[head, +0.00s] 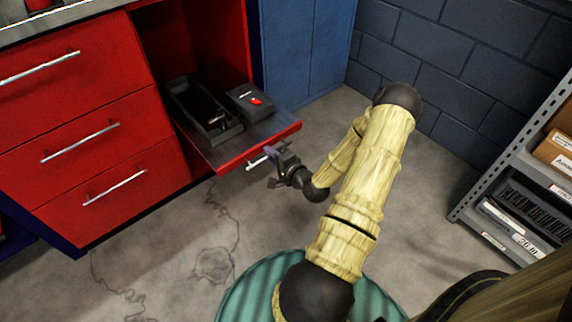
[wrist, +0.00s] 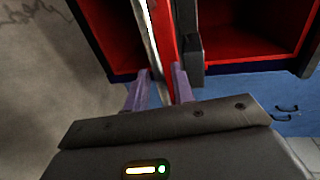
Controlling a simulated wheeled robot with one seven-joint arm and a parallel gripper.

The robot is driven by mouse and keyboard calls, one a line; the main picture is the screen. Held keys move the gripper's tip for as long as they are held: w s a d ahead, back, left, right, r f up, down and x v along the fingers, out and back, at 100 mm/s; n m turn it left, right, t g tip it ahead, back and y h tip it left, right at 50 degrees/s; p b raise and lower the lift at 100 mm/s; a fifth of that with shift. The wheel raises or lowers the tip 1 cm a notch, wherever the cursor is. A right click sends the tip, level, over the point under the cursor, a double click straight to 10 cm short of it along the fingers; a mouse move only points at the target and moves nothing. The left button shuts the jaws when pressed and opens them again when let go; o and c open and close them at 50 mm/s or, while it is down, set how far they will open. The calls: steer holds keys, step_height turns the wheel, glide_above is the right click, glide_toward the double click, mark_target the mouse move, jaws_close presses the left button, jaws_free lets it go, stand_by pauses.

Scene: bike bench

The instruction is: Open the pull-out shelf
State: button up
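The pull-out shelf (head: 236,149) stands out of the red cabinet, with its red front edge well forward of the cabinet face. Its silver bar handle (head: 257,161) runs along the front; the bar also shows in the wrist view (wrist: 148,30). My gripper (head: 270,155) is at the right part of the handle. The exact contact is partly hidden by the fingers.
A dark open tray (head: 196,104) and a small box with a red spot (head: 251,100) sit on the shelf. Closed red drawers (head: 80,140) are at left, a blue cabinet (head: 300,45) behind, a grey rack (head: 510,150) at right. The floor before the shelf is clear.

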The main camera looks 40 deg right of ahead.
steer(key=s+r+p, duration=0.3)
steer(key=s+p, duration=0.1)
steer(key=s, duration=1.2)
steer(key=shift+s+d+r+p, duration=0.15)
steer(key=shift+s+d+p, duration=0.2)
steer(key=shift+p, duration=0.05)
